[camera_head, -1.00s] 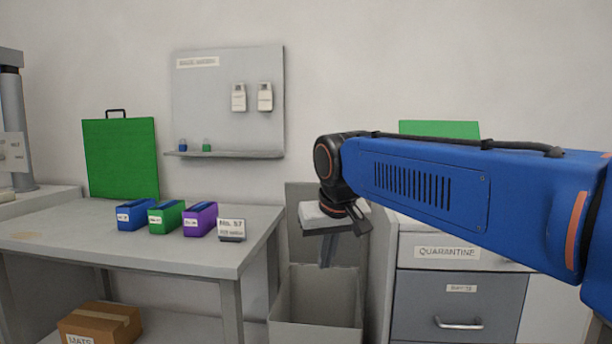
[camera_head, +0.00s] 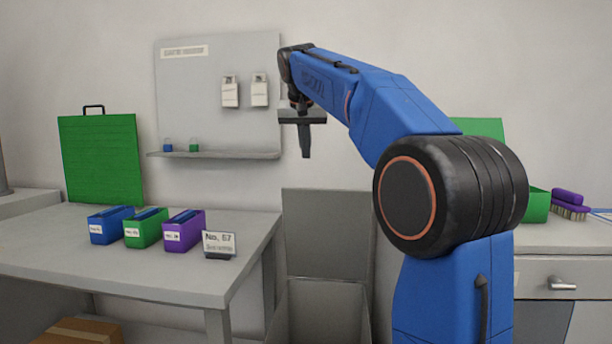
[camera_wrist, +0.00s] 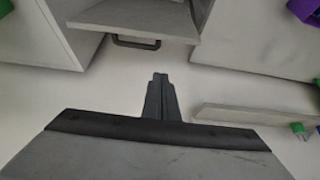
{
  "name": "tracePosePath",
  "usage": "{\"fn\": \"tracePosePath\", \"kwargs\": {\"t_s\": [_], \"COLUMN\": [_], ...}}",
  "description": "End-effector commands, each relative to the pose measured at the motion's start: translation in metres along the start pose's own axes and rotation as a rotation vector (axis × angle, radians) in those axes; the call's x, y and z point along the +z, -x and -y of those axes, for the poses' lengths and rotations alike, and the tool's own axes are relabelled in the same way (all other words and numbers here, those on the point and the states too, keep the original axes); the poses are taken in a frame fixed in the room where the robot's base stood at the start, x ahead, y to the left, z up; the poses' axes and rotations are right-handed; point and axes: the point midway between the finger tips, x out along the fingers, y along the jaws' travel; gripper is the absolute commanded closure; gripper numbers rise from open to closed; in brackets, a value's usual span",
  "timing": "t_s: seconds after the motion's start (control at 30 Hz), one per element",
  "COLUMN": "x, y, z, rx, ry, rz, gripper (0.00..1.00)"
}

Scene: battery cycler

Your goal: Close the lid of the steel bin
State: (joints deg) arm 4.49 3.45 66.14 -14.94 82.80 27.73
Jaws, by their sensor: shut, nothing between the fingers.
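The steel bin (camera_head: 325,315) is a grey open box on the floor between the table and the drawer cabinet. Its lid (camera_head: 325,232) stands upright at the back, so the bin is open. In the wrist view a grey panel that looks like the lid (camera_wrist: 150,18) shows at the top, with a dark handle (camera_wrist: 136,43) by its edge. My gripper (camera_head: 306,154) points down, shut and empty, above the lid's top edge and apart from it. Its closed fingers (camera_wrist: 160,78) show in the wrist view. The bin's lower part is out of frame.
The table (camera_head: 120,265) on the left holds blue, green and purple boxes and a number sign (camera_head: 219,244). A wall board with a shelf (camera_head: 215,154) is left of my gripper. The drawer cabinet (camera_head: 590,275) stands right, partly hidden by my arm.

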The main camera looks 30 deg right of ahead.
Motion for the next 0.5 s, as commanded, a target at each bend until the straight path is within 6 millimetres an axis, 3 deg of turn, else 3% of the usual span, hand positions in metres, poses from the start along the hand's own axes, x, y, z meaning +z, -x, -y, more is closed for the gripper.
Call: {"fn": "tracePosePath", "kwargs": {"t_s": [0.17,0.5], "x": [-0.001,0.000], "y": [-0.013,-0.070], "z": [0.000,-0.001], "rx": [0.002,0.002], "ry": [-0.001,-0.001], "rz": [0.001,0.001], "gripper": [1.00,1.00]}}
